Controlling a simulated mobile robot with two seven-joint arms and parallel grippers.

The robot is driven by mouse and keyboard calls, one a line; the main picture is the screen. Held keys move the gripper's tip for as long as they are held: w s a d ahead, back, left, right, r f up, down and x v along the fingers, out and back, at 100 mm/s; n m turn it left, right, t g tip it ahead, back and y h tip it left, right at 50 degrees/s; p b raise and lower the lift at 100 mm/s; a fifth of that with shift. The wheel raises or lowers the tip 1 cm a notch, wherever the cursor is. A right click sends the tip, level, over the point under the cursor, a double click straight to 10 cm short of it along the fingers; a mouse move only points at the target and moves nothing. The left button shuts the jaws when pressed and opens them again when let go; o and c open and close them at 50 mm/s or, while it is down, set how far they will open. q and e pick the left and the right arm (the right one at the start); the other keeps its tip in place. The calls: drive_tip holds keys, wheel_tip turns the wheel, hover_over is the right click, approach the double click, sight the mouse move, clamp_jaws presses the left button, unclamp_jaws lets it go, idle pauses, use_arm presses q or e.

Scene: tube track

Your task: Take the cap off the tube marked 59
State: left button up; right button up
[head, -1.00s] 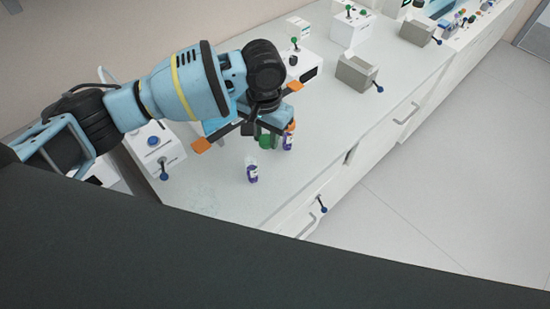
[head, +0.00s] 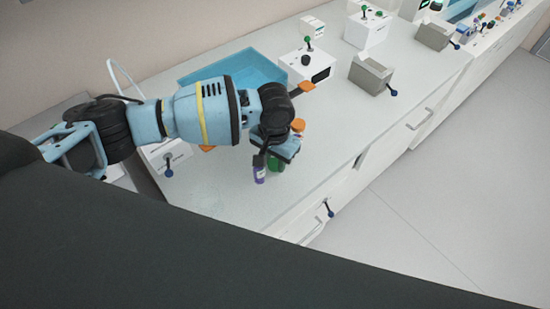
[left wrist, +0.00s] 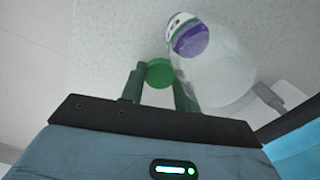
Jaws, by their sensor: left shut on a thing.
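My left gripper (head: 275,162) points down at the bench top, beside a small purple tube (head: 259,174). In the left wrist view my two green fingers (left wrist: 159,82) are on either side of a round green cap (left wrist: 160,72), and the gripper is shut on it. A purple and white round item (left wrist: 190,37) is just beyond the fingers in that view. An orange-topped tube (head: 298,126) stands behind the gripper, partly hidden by it. No tube number is legible. My right gripper is not in view.
A blue tray (head: 232,70) lies behind my arm. A clear vessel (left wrist: 222,72) is close to my right finger in the wrist view. The front bench top is clear.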

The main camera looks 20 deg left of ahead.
sight(275, 163)
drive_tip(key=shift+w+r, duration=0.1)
use_arm(q)
drive_tip(key=shift+f, duration=0.2)
drive_tip(key=o, duration=1.1)
drive_tip(key=shift+c, duration=0.2)
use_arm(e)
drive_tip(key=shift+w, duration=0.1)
use_arm(q)
drive_tip(key=shift+r, duration=0.15)
wheel_tip(275, 163, up, 12)
drive_tip(key=p, duration=0.1)
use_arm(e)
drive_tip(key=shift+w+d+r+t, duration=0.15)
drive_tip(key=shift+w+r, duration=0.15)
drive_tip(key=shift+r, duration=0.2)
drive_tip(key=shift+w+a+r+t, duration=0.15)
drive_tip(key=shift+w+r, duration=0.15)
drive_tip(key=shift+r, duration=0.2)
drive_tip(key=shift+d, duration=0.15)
